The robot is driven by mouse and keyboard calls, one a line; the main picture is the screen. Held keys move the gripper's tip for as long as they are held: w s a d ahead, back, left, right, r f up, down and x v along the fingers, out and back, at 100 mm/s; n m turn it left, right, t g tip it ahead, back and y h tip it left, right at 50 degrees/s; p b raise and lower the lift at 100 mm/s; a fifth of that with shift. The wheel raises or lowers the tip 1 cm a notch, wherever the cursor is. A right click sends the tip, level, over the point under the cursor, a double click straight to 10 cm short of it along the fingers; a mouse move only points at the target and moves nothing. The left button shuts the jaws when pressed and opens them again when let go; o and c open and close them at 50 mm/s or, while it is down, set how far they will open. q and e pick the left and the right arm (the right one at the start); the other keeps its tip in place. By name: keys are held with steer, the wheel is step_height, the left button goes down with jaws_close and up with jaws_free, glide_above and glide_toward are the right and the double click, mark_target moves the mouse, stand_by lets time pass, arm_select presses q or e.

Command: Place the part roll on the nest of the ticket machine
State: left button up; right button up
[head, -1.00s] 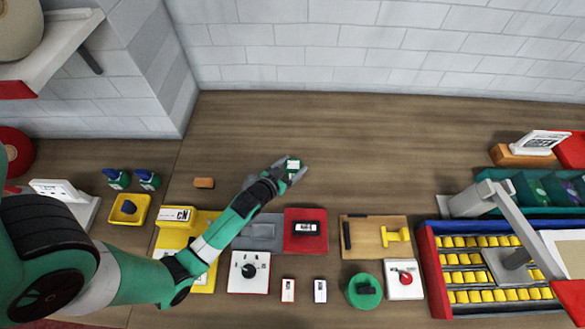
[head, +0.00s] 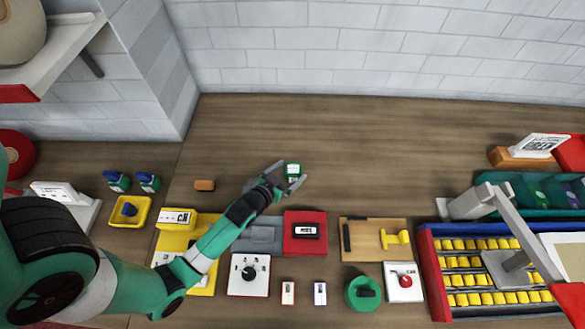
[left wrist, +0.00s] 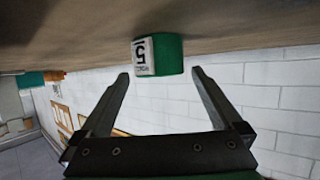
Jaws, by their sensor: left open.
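A green piece with a white printed label (head: 293,172) stands on the wooden bench in the head view. It looks like the part roll, and it also shows in the left wrist view (left wrist: 168,54), label marked "5". My left gripper (head: 287,176) is open, its fingers on either side of the near end of the piece. In the left wrist view, the open fingertips (left wrist: 161,74) are just short of it, with nothing between them. A yellow unit with a "CN" sign (head: 176,217) stands at left; I cannot tell whether it is the ticket machine. My right gripper is not in view.
A red block (head: 319,245), a grey plate (head: 264,249), a white dial box (head: 248,288) and a wooden board (head: 374,254) line the front. A rack of yellow pieces (head: 431,285) stands at right. The back middle of the bench is clear.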

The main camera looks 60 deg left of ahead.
arm_select(q)
steer(key=v, duration=0.5)
steer(key=shift+s+d+p, duration=0.1)
steer(key=shift+s+p, duration=0.15)
steer(key=shift+p, duration=0.15)
steer(key=w+d+r+m+t, duration=0.15)
steer(key=w+r, duration=0.35)
steer(key=r, duration=0.5)
steer(key=w+d+r+t+h, duration=0.1)
steer(key=w+d+r+t, duration=0.15)
steer(key=w+r, duration=0.55)
steer(key=w+d+r+m+t, duration=0.1)
steer(key=w+r+t, duration=0.2)
steer(key=r, duration=1)
steer(key=s+d+r+m+t+h, duration=0.1)
steer(key=d+r, duration=0.4)
steer(key=r, duration=0.6)
steer(key=s+d+r+m+t+h, duration=0.2)
steer(key=s+d+r+t+h, duration=0.2)
steer(key=r, duration=0.7)
steer(key=s+d+r+m+t+h, duration=0.1)
steer(key=s+d+r+t+h, duration=0.1)
steer(key=r, duration=0.9)
steer(key=s+d+t, duration=0.1)
steer(key=s+d, duration=0.1)
steer(key=d, duration=0.1)
steer(key=shift+d+r+t+h, duration=0.2)
steer(key=shift+d+t+h, duration=0.1)
steer(key=shift+h, duration=0.1)
